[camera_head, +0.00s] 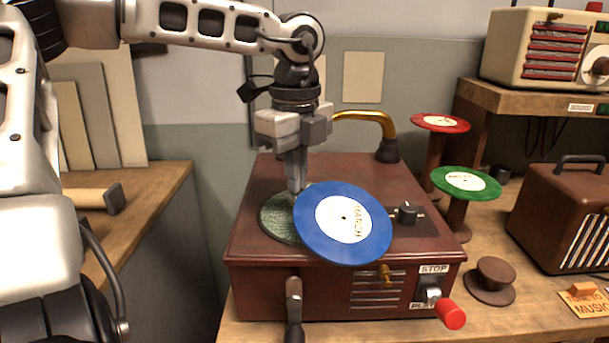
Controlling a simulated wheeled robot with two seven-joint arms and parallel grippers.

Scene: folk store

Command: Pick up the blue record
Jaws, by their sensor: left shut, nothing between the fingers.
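The blue record (372,243), with a white label reading MARCH, is over the front of the dark red record player (250,247). It lies off-centre to the right of the green turntable (275,220) and covers part of it. Its near edge reaches the player's front top edge; I cannot tell whether it lies flat or is tilted. My left gripper (297,190) points down with its fingers shut and empty, at the record's far left edge. I cannot tell whether the fingertips touch it. My right gripper is not in view.
A brass tone arm (370,115) stands behind the turntable. A red record (440,123) and a green record (466,183) rest on stands at right. An empty brown stand (492,280), a red-tipped lever (450,314) and a brown radio (562,215) are nearby.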

